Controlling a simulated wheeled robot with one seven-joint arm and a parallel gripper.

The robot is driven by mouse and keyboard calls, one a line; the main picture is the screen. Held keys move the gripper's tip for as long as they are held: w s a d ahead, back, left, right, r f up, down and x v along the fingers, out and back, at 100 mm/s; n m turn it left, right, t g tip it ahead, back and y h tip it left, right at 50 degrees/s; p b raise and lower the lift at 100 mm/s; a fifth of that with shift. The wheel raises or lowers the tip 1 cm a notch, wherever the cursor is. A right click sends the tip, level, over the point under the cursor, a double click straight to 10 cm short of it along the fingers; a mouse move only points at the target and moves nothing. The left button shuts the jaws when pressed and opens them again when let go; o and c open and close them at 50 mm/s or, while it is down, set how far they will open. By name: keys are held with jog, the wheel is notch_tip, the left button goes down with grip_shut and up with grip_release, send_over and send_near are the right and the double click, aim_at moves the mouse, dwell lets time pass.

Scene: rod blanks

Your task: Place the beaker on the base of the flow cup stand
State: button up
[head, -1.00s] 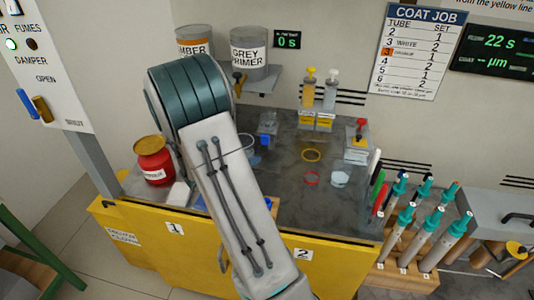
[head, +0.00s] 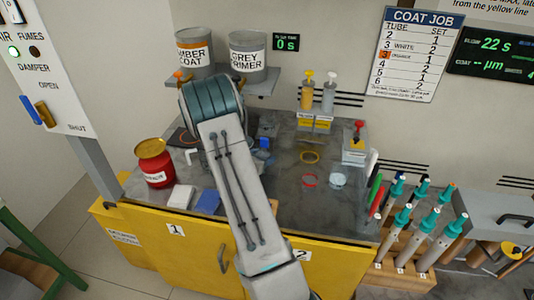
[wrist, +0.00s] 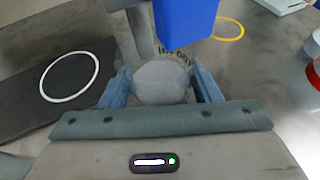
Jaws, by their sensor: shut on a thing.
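The beaker (wrist: 160,84) is a pale, cloudy round shape between the two blue fingers of my gripper (wrist: 163,92) in the wrist view. The gripper is shut on it. Just beyond it stand a grey post (wrist: 140,30) and a blue block-like part (wrist: 186,22), which look like the flow cup stand. Dark lettering shows on the surface beside the beaker. I cannot tell whether the beaker touches that surface. In the head view a small blue part (head: 265,143) shows right of my arm; my arm hides the gripper and beaker.
A dark mat with a white ring (wrist: 69,77) lies left in the wrist view. The head view shows a red pot (head: 155,165), a white block (head: 180,197), a yellow ring (head: 310,157), a red ring (head: 310,181) and a clear dish (head: 339,181). Cans stand on a shelf (head: 262,77).

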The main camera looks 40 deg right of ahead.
aim_at(267, 155)
jog(key=x, duration=0.1)
jog(key=p+x, duration=0.1)
jog(key=x, duration=0.1)
jog(key=shift+d+r, duration=0.2)
jog(key=shift+d, duration=0.1)
jog(key=shift+a+f, duration=0.1)
jog(key=shift+f, duration=0.1)
jog(key=shift+f, duration=0.2)
jog(key=o, duration=1.1)
